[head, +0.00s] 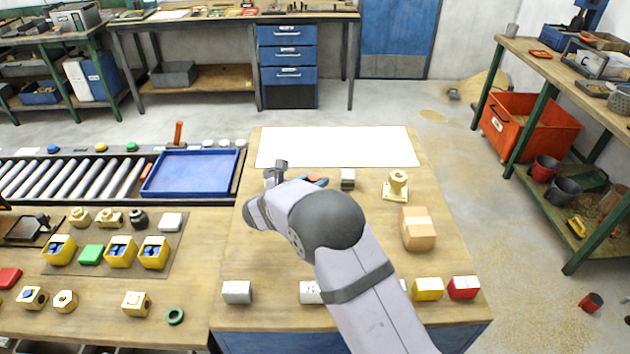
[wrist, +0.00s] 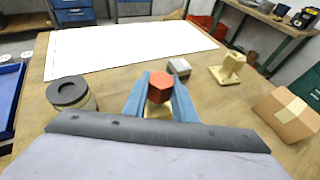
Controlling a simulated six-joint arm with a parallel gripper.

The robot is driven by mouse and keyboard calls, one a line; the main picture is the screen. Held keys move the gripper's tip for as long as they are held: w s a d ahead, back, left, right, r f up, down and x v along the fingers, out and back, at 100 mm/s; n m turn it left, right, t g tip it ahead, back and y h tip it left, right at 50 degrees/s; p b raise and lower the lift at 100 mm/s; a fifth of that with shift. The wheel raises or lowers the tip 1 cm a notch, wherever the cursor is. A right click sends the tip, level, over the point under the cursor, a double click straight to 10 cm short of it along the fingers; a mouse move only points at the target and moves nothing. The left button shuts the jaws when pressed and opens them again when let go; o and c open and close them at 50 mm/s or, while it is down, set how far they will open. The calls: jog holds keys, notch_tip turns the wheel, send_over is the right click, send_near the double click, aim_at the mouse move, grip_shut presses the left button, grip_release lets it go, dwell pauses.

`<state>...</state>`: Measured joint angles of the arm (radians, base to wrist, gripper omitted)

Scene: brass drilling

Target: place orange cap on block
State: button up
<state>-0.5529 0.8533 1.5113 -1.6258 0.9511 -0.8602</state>
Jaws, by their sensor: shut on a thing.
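The orange cap (wrist: 161,87) is six-sided. It sits between the two blue fingers of my gripper (wrist: 160,96), which is shut on it. In the head view the cap (head: 314,178) shows as a small patch beyond my arm, beside a blue finger. A tan brass piece (wrist: 157,111) shows directly below the cap, between the fingers; it may be the block. I cannot tell whether the cap touches it. A small block with a grey top (wrist: 179,67) stands just beyond and right of the cap; it also shows in the head view (head: 347,180).
A black-topped round brass piece (wrist: 72,94) stands left of my gripper. A flanged brass fitting (head: 396,185) and a cardboard box (head: 418,229) stand to the right. A white sheet (head: 337,146) lies clear at the back. A blue tray (head: 190,172) is at left.

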jog(key=shift+f, duration=0.1)
jog(key=shift+f, duration=0.1)
jog(key=o, duration=1)
jog(key=shift+o, duration=0.2)
jog(key=shift+r, duration=0.3)
jog(key=shift+s+a, duration=0.2)
jog(key=shift+s, duration=0.05)
jog(key=b+v, duration=0.3)
jog(key=v, duration=0.8)
jog(key=shift+s+r, duration=0.2)
